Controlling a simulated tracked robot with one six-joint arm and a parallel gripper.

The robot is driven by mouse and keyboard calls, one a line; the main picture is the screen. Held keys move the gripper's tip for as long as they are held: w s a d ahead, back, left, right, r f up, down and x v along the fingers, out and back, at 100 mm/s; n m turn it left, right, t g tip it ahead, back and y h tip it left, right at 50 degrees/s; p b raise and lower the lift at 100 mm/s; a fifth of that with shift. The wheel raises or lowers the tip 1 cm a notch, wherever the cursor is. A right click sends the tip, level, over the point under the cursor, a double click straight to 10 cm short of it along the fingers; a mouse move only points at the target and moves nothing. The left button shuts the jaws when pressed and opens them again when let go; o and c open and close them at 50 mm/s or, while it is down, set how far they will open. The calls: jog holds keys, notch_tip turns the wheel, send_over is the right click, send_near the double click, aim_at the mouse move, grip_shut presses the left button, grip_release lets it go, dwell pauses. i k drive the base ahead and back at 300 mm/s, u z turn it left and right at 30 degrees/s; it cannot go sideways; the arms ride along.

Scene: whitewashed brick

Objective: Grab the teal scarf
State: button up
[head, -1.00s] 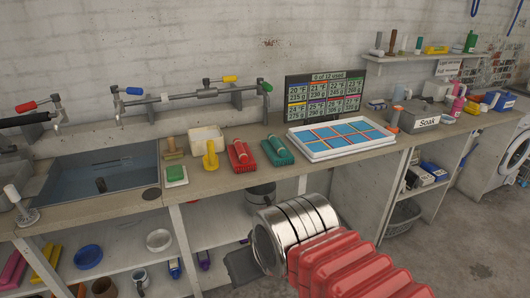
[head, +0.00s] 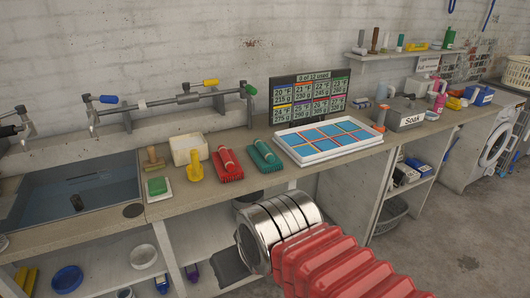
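My arm, a shiny metal cylinder and red bellows, reaches in from the lower right, in front of the counter. A dark grey part at its far end, probably my gripper (head: 231,268), shows partly below the counter top, well short of the scarf. Its fingers cannot be made out.
A sink (head: 75,190) is at left. Floor at right is clear.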

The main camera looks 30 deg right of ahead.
aim_at(267, 160)
jog(key=i, duration=1.3)
jog(key=u, duration=0.05)
